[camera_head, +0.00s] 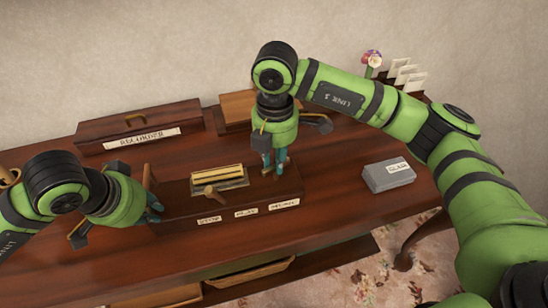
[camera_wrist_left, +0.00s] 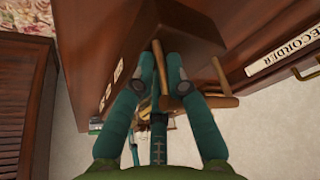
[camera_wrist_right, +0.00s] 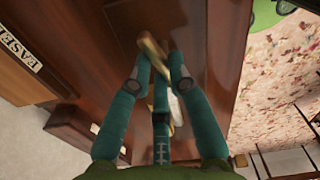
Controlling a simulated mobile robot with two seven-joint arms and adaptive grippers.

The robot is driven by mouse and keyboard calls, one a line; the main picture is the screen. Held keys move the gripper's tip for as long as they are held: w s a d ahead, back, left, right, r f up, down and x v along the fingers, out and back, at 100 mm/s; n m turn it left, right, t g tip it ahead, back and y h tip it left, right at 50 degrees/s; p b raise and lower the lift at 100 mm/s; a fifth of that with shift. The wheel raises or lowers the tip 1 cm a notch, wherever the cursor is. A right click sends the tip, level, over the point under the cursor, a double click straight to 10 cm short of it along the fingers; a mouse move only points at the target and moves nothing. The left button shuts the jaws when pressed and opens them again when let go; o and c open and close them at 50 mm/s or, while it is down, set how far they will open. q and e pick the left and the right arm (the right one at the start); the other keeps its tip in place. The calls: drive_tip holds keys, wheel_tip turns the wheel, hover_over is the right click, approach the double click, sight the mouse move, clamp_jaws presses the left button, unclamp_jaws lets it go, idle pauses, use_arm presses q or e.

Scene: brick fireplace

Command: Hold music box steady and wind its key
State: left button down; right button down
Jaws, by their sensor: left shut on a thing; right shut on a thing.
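The music box (camera_head: 235,203) is a long dark wooden box on the table, with a brass-coloured comb (camera_head: 219,176) and a small wooden lever (camera_head: 210,191) on top. My left gripper (camera_head: 153,208) is at its left end. There a wooden key (camera_head: 147,177) stands up, and its crossed bars show in the left wrist view (camera_wrist_left: 222,76). The left fingers (camera_wrist_left: 167,62) are shut on part of it, their grip partly hidden. My right gripper (camera_head: 275,170) points down at the box's right end. In the right wrist view its fingers (camera_wrist_right: 162,62) are shut around a pale bar (camera_wrist_right: 153,50).
A box labelled RECORDER (camera_head: 140,124) stands at the back left, with a lighter wooden box (camera_head: 238,106) to its right. A grey labelled block (camera_head: 388,176) lies at the right. Cards (camera_head: 405,76) and flowers (camera_head: 372,60) stand behind my right arm.

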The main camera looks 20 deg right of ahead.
use_arm(q)
drive_tip(key=shift+a, duration=0.1)
use_arm(e)
drive_tip(key=shift+d+m, duration=0.15)
drive_tip(key=shift+m, duration=0.95)
drive_tip(key=c, duration=1.1)
unclamp_jaws()
drive_tip(key=shift+c, duration=0.2)
wheel_tip(320, 180, up, 12)
